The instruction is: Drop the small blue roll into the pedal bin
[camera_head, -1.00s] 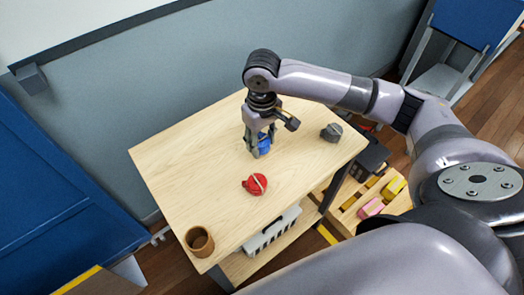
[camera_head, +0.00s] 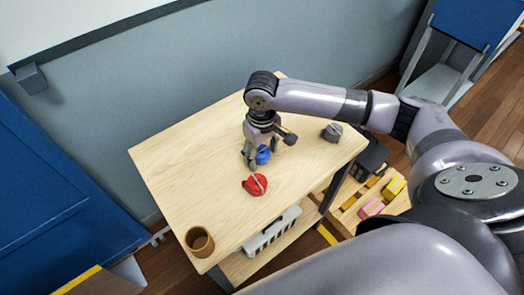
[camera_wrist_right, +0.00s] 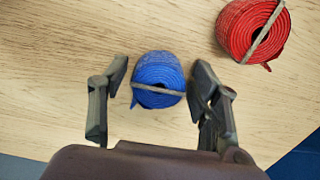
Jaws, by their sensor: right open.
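The small blue roll (camera_head: 263,156) stands on the wooden table, with a pale band across its top. My right gripper (camera_head: 257,157) is low over the table around it. In the right wrist view the blue roll (camera_wrist_right: 158,80) lies between the two spread fingers of the right gripper (camera_wrist_right: 160,83), with a gap on each side. The gripper is open. I cannot pick out the pedal bin for certain. My left gripper is not in view.
A red roll (camera_head: 255,185) sits close in front of the blue one. A grey roll (camera_head: 332,132) is to the right, and a brown cup (camera_head: 200,241) stands at the near left corner. A dark box (camera_head: 373,153) is beside the table's right edge. The table's left part is clear.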

